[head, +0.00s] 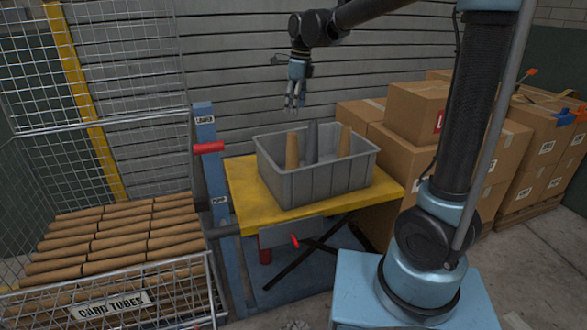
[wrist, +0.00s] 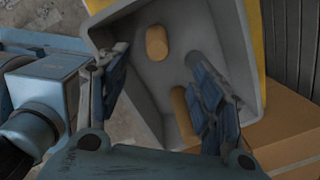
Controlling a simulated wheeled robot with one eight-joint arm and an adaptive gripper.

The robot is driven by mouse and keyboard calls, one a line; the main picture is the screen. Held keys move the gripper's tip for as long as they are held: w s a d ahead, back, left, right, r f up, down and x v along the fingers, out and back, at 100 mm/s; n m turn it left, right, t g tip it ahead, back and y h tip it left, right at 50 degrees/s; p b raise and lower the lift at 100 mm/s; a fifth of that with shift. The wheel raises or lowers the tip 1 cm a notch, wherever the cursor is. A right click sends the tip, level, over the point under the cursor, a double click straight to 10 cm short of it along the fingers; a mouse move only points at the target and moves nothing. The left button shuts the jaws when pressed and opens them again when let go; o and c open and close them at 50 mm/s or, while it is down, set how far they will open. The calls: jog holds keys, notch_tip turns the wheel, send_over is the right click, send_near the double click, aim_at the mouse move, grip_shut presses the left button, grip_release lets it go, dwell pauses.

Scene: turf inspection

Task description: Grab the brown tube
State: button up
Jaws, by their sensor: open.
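Two brown tubes stand upright in a grey bin (head: 315,185). One brown tube (head: 292,151) is on the left and the other brown tube (head: 344,141) is on the right, with a dark grey tube (head: 312,142) between them. My gripper (head: 294,105) hangs above the bin's back edge, fingers pointing down, open and empty. In the wrist view, one brown tube (wrist: 157,43) shows between and beyond the fingertips (wrist: 157,56). A second brown tube (wrist: 181,108) is beside the right finger, which partly hides the bin.
The bin sits on a yellow lift table (head: 245,200). A mesh cage (head: 95,130) with stacked card tubes (head: 120,240) stands at left. Cardboard boxes (head: 415,110) are piled at right. A slatted wall is behind; space above the bin is clear.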

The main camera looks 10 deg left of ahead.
aim_at(291, 133)
jog(key=f, duration=0.7)
jog(key=a+f, duration=0.1)
jog(key=f, duration=0.2)
jog(key=shift+f, duration=0.25)
jog(key=shift+a+f, duration=0.15)
jog(key=shift+f, duration=2.8)
jog(key=shift+c, duration=0.2)
jog(key=c, duration=1)
